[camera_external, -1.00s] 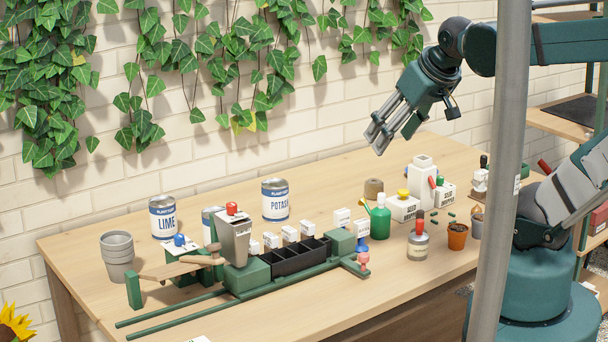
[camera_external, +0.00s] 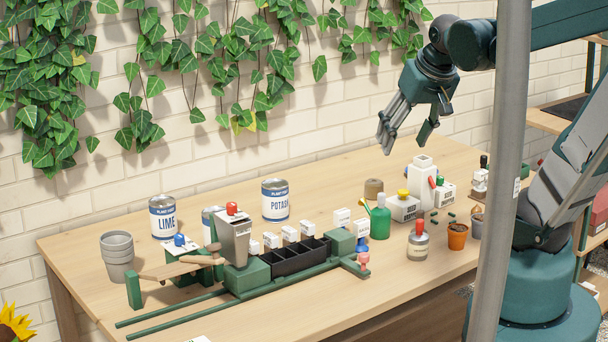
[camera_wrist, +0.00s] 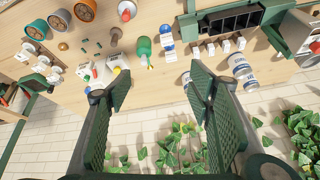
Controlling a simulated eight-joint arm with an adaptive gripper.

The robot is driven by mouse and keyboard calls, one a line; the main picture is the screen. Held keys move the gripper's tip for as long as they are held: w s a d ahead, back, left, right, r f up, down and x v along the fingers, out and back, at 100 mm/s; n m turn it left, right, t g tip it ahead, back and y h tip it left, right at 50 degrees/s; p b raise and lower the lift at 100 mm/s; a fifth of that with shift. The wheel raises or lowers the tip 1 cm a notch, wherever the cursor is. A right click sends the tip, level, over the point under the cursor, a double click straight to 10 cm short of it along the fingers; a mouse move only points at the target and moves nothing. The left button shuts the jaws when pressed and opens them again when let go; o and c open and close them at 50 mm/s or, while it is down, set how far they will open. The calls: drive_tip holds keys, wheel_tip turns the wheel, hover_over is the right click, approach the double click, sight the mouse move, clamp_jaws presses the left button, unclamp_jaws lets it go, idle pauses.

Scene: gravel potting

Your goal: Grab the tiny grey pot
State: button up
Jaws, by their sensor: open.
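A small grey pot (camera_external: 476,226) with dark filling stands at the right of the bench, next to an orange pot (camera_external: 457,236) and close to the pole. A stack of larger grey pots (camera_external: 117,247) stands at the left end of the bench. My gripper (camera_external: 404,146) is open and empty, high above the back of the bench, up and left of the small pot. Its spread fingers also show in the wrist view (camera_wrist: 148,92).
A white jug (camera_external: 422,178), a green bottle (camera_external: 380,218) and a red-topped bottle (camera_external: 418,241) stand near the small pot. A black divided tray (camera_external: 297,257) sits mid-bench. A grey pole (camera_external: 503,170) partly blocks the external view. The front right bench surface is fairly clear.

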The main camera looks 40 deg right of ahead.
drive_tip(key=w+d+f+m+g, duration=0.1)
drive_tip(key=d+f+m+g, duration=0.15)
drive_tip(key=d+f, duration=0.35)
drive_tip(key=w+d+f+m+g, duration=0.1)
drive_tip(key=d+f+m, duration=0.25)
drive_tip(key=d, duration=0.55)
drive_tip(key=m+g+b, duration=0.2)
drive_tip(key=m, duration=0.5)
hover_over(481, 218)
drive_tip(key=shift+y, duration=0.4)
wheel_tip(481, 218, down, 11)
drive_tip(key=shift+w+d+f, duration=0.1)
drive_tip(key=shift+w+f, duration=0.05)
drive_tip(key=shift+f, duration=0.05)
drive_tip(key=shift+d+f, duration=0.1)
drive_tip(key=shift+f, duration=0.05)
drive_tip(key=shift+f, duration=0.1)
drive_tip(key=shift+f, duration=1.2)
drive_tip(key=shift+f+b, duration=0.75)
drive_tip(key=shift+f, duration=1.85)
